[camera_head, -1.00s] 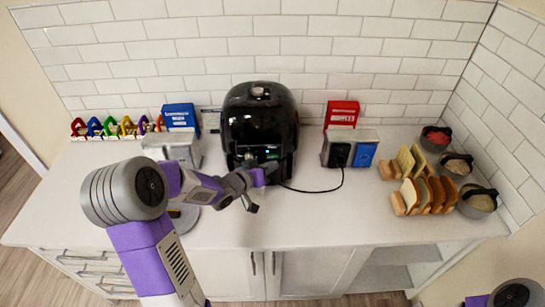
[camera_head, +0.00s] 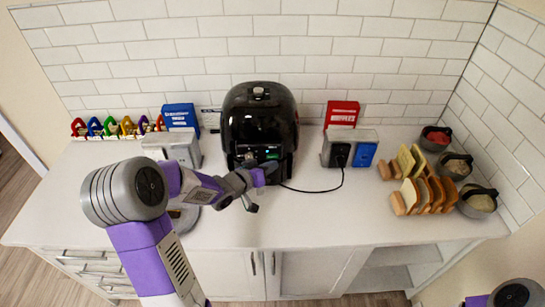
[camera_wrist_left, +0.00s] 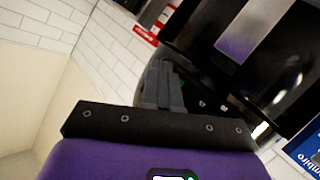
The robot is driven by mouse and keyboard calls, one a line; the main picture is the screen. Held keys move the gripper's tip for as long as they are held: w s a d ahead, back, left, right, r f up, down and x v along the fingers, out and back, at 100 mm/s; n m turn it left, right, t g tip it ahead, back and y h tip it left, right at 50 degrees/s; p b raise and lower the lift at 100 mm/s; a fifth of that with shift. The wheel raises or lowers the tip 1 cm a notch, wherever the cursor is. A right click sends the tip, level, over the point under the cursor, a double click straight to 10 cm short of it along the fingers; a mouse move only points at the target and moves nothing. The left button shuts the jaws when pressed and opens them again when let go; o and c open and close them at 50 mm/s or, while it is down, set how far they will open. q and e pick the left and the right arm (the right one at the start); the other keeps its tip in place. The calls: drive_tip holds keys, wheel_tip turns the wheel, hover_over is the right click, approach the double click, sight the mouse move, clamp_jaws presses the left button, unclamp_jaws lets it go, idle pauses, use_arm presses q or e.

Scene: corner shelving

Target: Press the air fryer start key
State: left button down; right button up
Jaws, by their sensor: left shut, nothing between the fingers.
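The black air fryer (camera_head: 260,118) stands upright on the counter against the tiled wall. A small green-lit spot (camera_head: 272,149) shows on its front panel. My left gripper (camera_head: 272,169) is shut and empty, with its fingertips close in front of the fryer's lower front. I cannot tell whether they touch it. In the left wrist view the closed grey fingers (camera_wrist_left: 163,85) overlap the glossy black fryer body (camera_wrist_left: 205,75). Small pale marks show on the panel beside them. The start key cannot be singled out. My right gripper is out of view; only part of my right arm shows at bottom right.
A grey socket box (camera_head: 366,151) with a black plug stands right of the fryer, its cable running across the counter. A red box (camera_head: 342,113) and a blue box (camera_head: 180,116) stand behind. Bread racks (camera_head: 424,191) and bowls are at right. The front counter is mostly clear.

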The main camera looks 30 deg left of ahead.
use_arm(q)
drive_tip(key=shift+w, duration=0.1)
drive_tip(key=shift+w+a, duration=0.2)
drive_tip(key=shift+w, duration=0.1)
drive_tip(key=shift+w+a+p, duration=0.2)
drive_tip(key=shift+w+p, duration=0.05)
drive_tip(key=shift+p, duration=0.15)
idle(0.7)
idle(0.3)
drive_tip(key=shift+s+d, duration=0.4)
drive_tip(key=shift+s, duration=0.25)
drive_tip(key=shift+s+d+b, duration=0.2)
drive_tip(key=shift+s+d, duration=0.25)
drive_tip(key=shift+s, duration=0.25)
drive_tip(key=shift+s+d+b, duration=0.25)
drive_tip(key=shift+s+d, duration=0.2)
drive_tip(key=shift+s, duration=0.3)
drive_tip(key=shift+s+d+b, duration=0.2)
drive_tip(key=shift+s+d, duration=0.25)
drive_tip(key=shift+s, duration=0.25)
